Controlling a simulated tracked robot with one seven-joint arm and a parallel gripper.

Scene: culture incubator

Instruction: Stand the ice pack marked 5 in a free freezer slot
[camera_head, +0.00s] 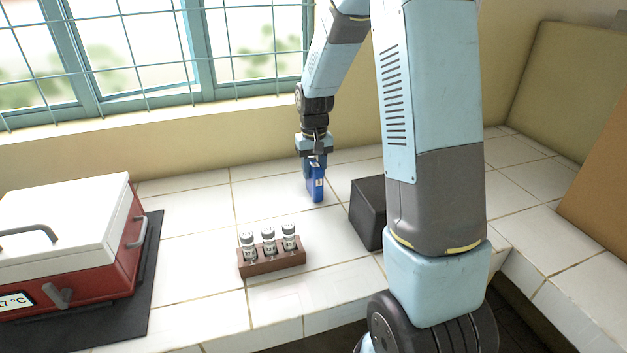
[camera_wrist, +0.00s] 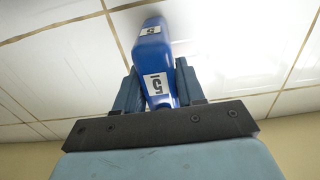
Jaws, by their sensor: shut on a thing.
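The blue ice pack (camera_head: 316,184) carries a white label; in the wrist view the ice pack (camera_wrist: 153,55) shows the number 5 on two labels. My gripper (camera_head: 315,158) is shut on it and holds it upright over the tiled counter. In the wrist view my gripper (camera_wrist: 158,88) has a finger on each side of the pack. I cannot tell whether its lower end touches the tiles. No freezer slots can be made out.
A red box with a white lid (camera_head: 62,215) stands on a dark mat (camera_head: 150,262) at left, its lid closed. A brown rack (camera_head: 272,262) with three capped vials stands in front of my gripper. A dark block (camera_head: 368,212) is right of the ice pack. Tiles behind the rack are clear.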

